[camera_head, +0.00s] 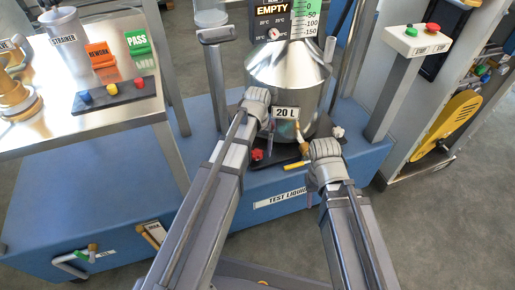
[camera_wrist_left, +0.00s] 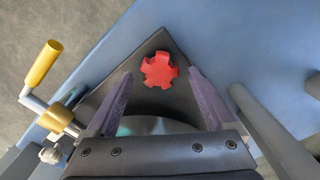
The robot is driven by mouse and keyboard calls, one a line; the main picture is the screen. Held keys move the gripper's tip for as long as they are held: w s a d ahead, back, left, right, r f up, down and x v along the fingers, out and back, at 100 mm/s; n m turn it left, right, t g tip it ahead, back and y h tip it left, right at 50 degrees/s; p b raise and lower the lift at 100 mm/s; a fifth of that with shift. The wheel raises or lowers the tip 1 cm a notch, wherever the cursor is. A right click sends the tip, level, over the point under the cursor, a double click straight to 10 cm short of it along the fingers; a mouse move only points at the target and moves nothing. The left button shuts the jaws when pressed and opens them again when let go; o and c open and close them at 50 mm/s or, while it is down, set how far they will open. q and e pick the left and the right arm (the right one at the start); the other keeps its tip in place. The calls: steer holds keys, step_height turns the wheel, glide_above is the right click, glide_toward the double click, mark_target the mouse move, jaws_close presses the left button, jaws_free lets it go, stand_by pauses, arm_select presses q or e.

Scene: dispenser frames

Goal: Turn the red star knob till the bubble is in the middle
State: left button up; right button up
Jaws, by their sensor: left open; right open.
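The red star knob (camera_head: 257,154) sits at the left corner of the black base plate under the 20 L steel vessel (camera_head: 290,75). In the left wrist view the knob (camera_wrist_left: 160,70) shows between the tips of my open left gripper (camera_wrist_left: 160,82), with gaps on both sides. In the head view my left gripper (camera_head: 271,130) is just above the knob, in front of the vessel. My right gripper (camera_head: 309,198) is open, beside the yellow valve handle (camera_head: 298,165); its fingers are mostly hidden by its wrist. I cannot make out the bubble.
A white star knob (camera_head: 338,131) is at the right of the base plate. In the left wrist view the yellow-handled valve (camera_wrist_left: 40,65) lies left of my gripper. A button post (camera_head: 395,95) stands at right.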

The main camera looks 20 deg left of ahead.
mark_target(258, 152)
arm_select(q)
steer(key=shift+r, duration=0.1)
step_height(258, 152, up, 8)
steer(key=p, duration=0.7)
steer(key=shift+p, duration=0.4)
steer(key=shift+f, duration=0.2)
steer(key=shift+s+d, duration=0.1)
steer(key=shift+s, duration=0.05)
steer(key=s+d+m+y, duration=0.1)
steer(key=s+d+m, duration=0.1)
steer(key=s+d, duration=0.4)
steer(key=s+d+m, duration=0.2)
steer(key=s+d, duration=0.2)
steer(key=s, duration=0.5)
step_height(258, 152, up, 27)
steer(key=p, duration=2.6)
steer(key=shift+p, duration=0.4)
steer(key=shift+d, duration=0.1)
